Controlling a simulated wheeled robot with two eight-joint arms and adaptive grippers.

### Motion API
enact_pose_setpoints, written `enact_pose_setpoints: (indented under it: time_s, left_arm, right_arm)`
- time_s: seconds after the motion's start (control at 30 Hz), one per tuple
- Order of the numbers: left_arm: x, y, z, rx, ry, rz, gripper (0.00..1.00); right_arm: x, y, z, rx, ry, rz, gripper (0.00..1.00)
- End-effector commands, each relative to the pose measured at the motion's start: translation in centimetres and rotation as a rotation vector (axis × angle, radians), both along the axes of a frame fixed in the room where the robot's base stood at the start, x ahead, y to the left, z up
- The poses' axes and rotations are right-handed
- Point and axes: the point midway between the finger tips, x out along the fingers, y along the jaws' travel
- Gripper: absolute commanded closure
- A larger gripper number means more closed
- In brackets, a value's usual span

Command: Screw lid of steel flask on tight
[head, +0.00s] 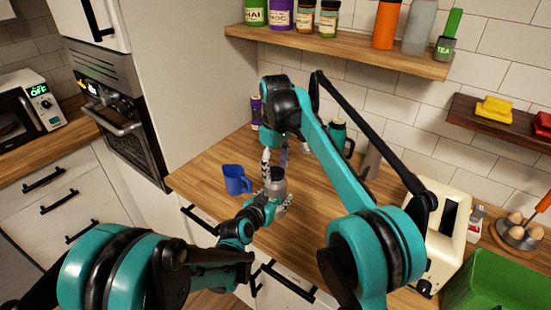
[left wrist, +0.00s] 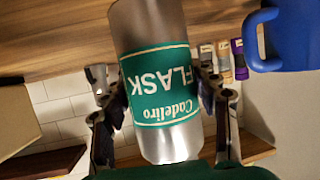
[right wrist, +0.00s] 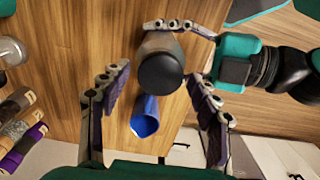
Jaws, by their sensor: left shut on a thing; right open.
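The steel flask (head: 277,188) stands upright on the wooden counter, its green label facing my left wrist camera (left wrist: 160,85). My left gripper (head: 268,207) is shut around the flask's body, with a finger on each side of it in the left wrist view (left wrist: 165,85). The black lid (right wrist: 160,72) sits on top of the flask in the right wrist view. How tight it is cannot be told. My right gripper (right wrist: 160,90) is open above the flask, its fingers on either side of the lid and apart from it. It also shows in the head view (head: 274,155).
A blue mug (head: 235,180) stands close left of the flask. Bottles and jars stand at the back by the tiled wall. A cream toaster (head: 447,235) and a green crate (head: 490,285) are at the right. A shelf (head: 340,48) hangs above the counter.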

Motion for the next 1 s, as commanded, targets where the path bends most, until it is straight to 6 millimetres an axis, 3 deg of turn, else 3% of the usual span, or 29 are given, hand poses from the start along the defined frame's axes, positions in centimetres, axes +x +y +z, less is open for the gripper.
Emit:
enact_pose_setpoints:
  time_s: [0.37, 0.57, 0.6, 0.8, 1.0]
  left_arm:
    - [0.02, 0.0, 0.01, 0.0, 0.0, 0.0, 1.0]
    - [0.02, 0.0, 0.01, 0.0, 0.0, 0.0, 1.0]
    - [0.02, 0.0, 0.01, 0.0, 0.0, 0.0, 1.0]
    - [0.02, 0.0, 0.01, 0.0, 0.0, 0.0, 1.0]
    - [0.02, 0.01, 0.02, 0.0, -0.001, 0.0, 1.0]
  right_arm:
    - [-0.03, 0.0, -0.64, 0.0, 0.0, 0.0, 0.38]
    - [-0.02, -0.01, -0.64, 0.0, 0.0, 0.0, 0.85]
    - [-0.02, -0.01, -0.64, 0.0, 0.0, 0.0, 0.89]
    - [-0.01, 0.0, -0.68, 0.0, 0.0, -0.063, 0.9]
    - [0.0, -0.01, -0.74, 0.0, 0.0, -0.442, 0.9]
